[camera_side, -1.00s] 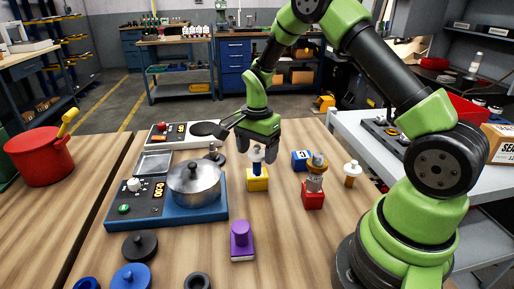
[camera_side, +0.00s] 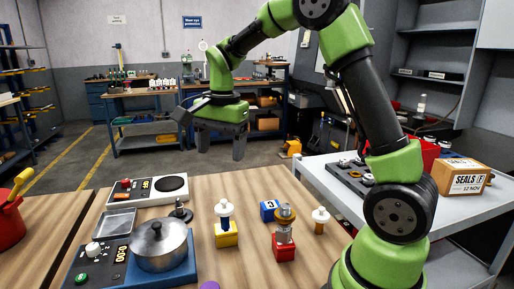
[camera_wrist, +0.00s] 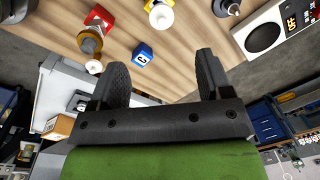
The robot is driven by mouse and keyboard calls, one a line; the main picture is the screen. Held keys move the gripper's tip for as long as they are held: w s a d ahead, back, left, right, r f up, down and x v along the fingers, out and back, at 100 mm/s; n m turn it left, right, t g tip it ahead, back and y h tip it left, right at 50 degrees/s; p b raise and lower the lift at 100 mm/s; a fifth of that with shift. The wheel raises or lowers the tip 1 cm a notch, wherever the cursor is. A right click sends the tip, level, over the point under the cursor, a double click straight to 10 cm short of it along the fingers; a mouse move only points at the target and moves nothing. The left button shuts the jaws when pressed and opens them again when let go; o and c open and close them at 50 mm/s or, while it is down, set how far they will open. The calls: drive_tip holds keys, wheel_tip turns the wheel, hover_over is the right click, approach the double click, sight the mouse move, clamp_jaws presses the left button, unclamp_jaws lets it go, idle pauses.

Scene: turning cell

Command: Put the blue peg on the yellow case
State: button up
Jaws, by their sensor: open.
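The blue peg (camera_side: 225,221) with a white cap stands upright on top of the yellow case (camera_side: 227,239) in the side view. In the wrist view the peg's white cap (camera_wrist: 161,18) shows at the top edge, with a little of the yellow case (camera_wrist: 151,5) beside it. My gripper (camera_side: 219,150) is open and empty, well above the peg and apart from it. Its two spread fingers also show in the wrist view (camera_wrist: 162,78), with nothing between them.
A white-topped peg (camera_side: 320,218) is further right. A pot (camera_side: 160,248) on a blue cooker stands to the left.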

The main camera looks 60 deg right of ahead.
drive_tip(key=s+a+r+n+t+y, duration=0.1)
drive_tip(key=s+a+r+n+t, duration=0.2)
drive_tip(key=s, duration=0.6)
drive_tip(key=s+a+r+n+t+y, duration=0.1)
drive_tip(key=s+a+r+n+t, duration=0.2)
drive_tip(key=s+a+n, duration=0.3)
drive_tip(key=s+n, duration=0.2)
drive_tip(key=n, duration=0.1)
drive_tip(key=shift+s+a+r, duration=0.4)
